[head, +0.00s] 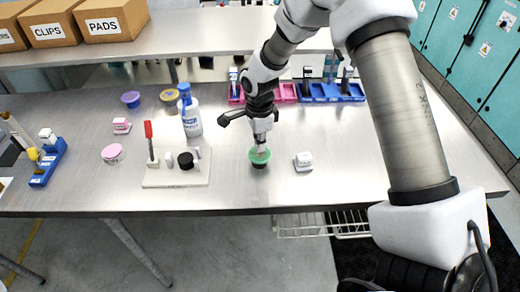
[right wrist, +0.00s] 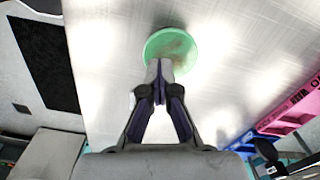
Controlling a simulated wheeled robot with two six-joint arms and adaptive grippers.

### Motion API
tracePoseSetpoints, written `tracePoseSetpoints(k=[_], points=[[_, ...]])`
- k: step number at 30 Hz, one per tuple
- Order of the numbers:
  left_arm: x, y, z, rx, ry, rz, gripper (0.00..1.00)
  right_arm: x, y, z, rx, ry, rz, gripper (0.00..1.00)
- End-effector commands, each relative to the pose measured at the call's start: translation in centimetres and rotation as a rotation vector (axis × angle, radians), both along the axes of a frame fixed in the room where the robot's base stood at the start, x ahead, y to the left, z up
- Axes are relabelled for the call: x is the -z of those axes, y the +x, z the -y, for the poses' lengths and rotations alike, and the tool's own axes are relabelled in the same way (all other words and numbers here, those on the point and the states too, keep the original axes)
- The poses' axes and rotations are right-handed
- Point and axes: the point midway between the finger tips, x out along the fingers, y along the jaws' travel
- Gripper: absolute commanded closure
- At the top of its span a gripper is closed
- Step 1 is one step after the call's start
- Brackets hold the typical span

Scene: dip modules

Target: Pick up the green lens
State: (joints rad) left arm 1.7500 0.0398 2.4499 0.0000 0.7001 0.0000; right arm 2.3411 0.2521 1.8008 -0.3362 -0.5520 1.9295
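The green lens (head: 260,156) is a round, shallow green piece near the front middle of the metal table, with a dark patch just under it. In the right wrist view the green lens (right wrist: 170,48) shows as a disc beyond my fingertips. My right gripper (head: 262,148) points down at it. The fingers of the right gripper (right wrist: 160,88) are drawn together, with their tips overlapping the lens's near rim. They appear shut on that rim; the exact contact is hidden by the fingers. My left gripper is not in view.
A white board (head: 176,180) with a red-handled tool and small parts is to the left. Pink and blue racks (head: 331,93) stand behind, and a white bottle (head: 190,116) stands back left.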

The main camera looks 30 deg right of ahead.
Motion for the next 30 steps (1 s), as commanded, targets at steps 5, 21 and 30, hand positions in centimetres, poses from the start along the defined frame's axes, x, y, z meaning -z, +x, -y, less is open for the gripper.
tracePoseSetpoints(k=[5, 21, 30], points=[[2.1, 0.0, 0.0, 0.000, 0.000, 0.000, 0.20, 0.0, -3.6, -2.8, -0.005, -0.003, 0.000, 1.00], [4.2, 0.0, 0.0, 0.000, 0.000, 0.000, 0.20, -1.5, -11.3, -9.1, 0.000, -0.001, 0.003, 1.00], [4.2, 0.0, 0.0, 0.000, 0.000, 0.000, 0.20, -1.5, -11.3, -9.1, 0.000, 0.000, 0.002, 0.63]])
